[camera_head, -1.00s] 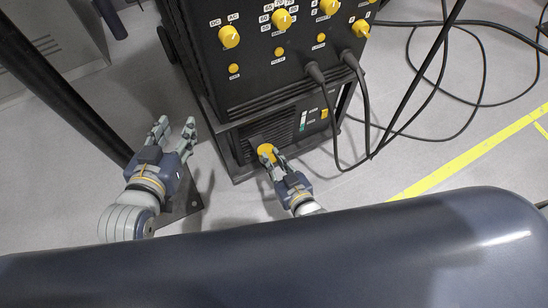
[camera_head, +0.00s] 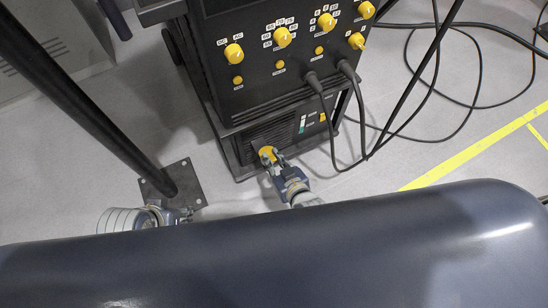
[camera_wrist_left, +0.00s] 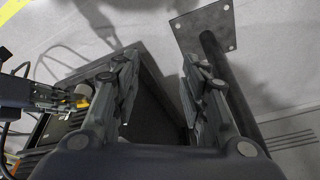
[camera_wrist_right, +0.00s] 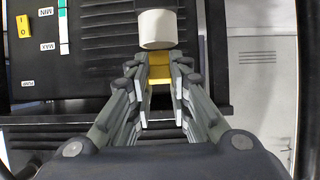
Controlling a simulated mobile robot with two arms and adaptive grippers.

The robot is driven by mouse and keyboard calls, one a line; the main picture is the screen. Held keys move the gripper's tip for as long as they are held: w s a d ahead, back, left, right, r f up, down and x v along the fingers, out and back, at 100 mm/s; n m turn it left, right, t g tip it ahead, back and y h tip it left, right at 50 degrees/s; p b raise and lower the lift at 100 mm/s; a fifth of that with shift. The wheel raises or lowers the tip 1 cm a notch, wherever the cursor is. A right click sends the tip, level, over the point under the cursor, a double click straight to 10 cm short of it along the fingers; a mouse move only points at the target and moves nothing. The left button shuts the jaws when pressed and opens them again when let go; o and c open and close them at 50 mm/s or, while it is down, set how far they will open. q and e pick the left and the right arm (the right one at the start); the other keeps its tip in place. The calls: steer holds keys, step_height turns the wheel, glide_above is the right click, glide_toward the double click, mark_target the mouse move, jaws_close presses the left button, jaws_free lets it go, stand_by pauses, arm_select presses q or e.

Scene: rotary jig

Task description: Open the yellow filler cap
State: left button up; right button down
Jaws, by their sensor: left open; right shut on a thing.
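The yellow filler cap (camera_head: 267,153) is on the low front of the black machine. My right gripper (camera_head: 271,159) is shut on it, with the fingers on its sides. In the right wrist view the yellow cap (camera_wrist_right: 160,72) shows between the fingertips, largely hidden by them, so I cannot tell how far it has turned. My left gripper is open and empty beside the machine in the left wrist view (camera_wrist_left: 157,76).
The machine's upper panel (camera_head: 297,70) carries several yellow knobs, with two black cables plugged in. A dark post stands on a floor plate (camera_head: 186,180) left of the machine. A white cylinder (camera_wrist_right: 157,28) sits just beyond my right fingertips. A yellow floor line (camera_head: 470,152) runs at right.

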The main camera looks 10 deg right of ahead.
steer(key=p, duration=0.1)
steer(key=r+g+p, duration=0.1)
steer(key=p, duration=0.1)
steer(key=shift+w, duration=0.2)
arm_select(q)
step_height(320, 180, down, 19)
steer(key=s+g+p, duration=0.1)
steer(key=s+p, duration=0.1)
arm_select(e)
steer(key=shift+w+a+g, duration=0.1)
steer(key=shift+g, duration=0.3)
arm_select(q)
steer(key=shift+f, duration=0.15)
arm_select(e)
steer(key=c, duration=1.5)
jaws_free()
steer(key=v, duration=1.2)
steer(key=shift+a, duration=0.2)
